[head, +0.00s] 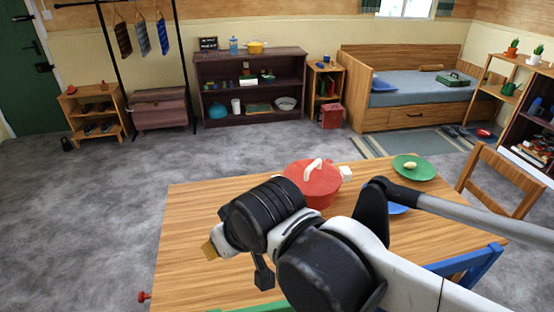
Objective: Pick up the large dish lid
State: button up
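A large red dish (318,196) stands on the wooden table near its far edge. Its red lid (300,172) with a white handle on top appears to sit on it. A white side grip shows at the dish's right. My arm reaches in from the right, over the table. My gripper (232,255) seems to be at the arm's left end, in front and to the left of the dish and apart from the lid in the picture. Its fingers are not clearly visible. My arm hides the lower left of the dish.
A green plate (413,168) with a small yellowish item lies right of the dish. A blue plate (398,208) is partly hidden by my arm. Chairs, one wooden (500,182) and one blue (470,265), stand at the table. The table's left side (190,215) is clear.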

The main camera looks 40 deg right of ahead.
aim_at(316, 178)
jog(key=l+z, duration=0.1)
jog(key=z, duration=1.6)
